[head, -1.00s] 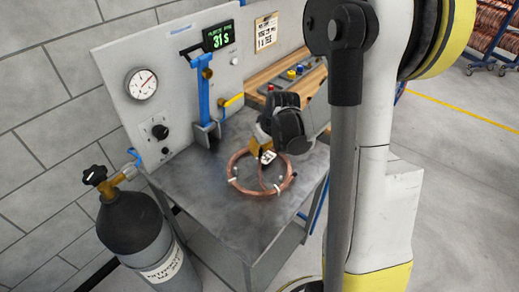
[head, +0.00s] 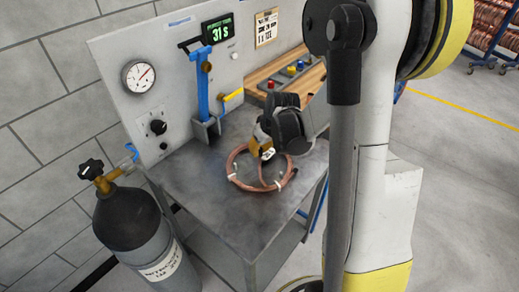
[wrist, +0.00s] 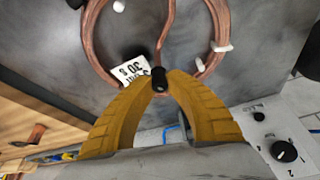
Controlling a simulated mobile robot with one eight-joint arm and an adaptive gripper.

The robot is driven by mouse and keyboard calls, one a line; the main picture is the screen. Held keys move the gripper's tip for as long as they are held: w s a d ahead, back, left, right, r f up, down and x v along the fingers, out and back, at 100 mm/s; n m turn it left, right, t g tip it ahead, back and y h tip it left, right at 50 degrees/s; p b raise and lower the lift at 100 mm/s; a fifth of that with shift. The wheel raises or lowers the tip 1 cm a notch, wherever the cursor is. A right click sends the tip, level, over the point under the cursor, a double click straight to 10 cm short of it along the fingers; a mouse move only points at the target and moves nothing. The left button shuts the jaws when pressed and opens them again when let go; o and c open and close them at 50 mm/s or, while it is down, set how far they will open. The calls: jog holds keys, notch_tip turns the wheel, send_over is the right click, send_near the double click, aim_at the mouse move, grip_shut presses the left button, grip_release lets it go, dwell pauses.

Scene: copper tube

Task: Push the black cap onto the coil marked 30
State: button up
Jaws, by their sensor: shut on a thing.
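The copper coil (head: 237,181) lies on the grey metal bench, with white clips on its ring; it also shows in the wrist view (wrist: 92,42). A white tag (wrist: 128,70) reading 30 S lies at the coil, beside my fingertips. My gripper (wrist: 160,82) has yellow fingers shut on the small black cap (wrist: 159,79). A straight length of the coil's tube runs down to the cap in the wrist view. The cap appears to meet the tube end, but I cannot tell how far it sits on it. In the head view my gripper (head: 262,152) is over the coil and hides the cap.
The bench (head: 190,180) is bare around the coil. Behind it stands a panel with a gauge (head: 139,76), a blue fixture (head: 203,95) and a display reading 31 S (head: 218,31). A dark gas cylinder (head: 130,222) stands at the bench's left. A wooden board (head: 262,84) is behind.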

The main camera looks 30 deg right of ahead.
jog(key=shift+f+b, duration=0.6)
jog(key=shift+f, duration=0.1)
jog(key=o, duration=0.8)
jog(key=shift+r, duration=0.1)
jog(key=shift+c, duration=0.2)
jog(key=v, duration=1.2)
jog(key=s+a+r+t, duration=0.1)
jog(key=s+a+r, duration=0.1)
jog(key=s+a, duration=0.4)
jog(key=s+a+r+t, duration=0.1)
jog(key=s+a+r, duration=0.2)
jog(key=s+a, duration=0.4)
jog(key=a, duration=0.3)
jog(key=shift+m, duration=0.4)
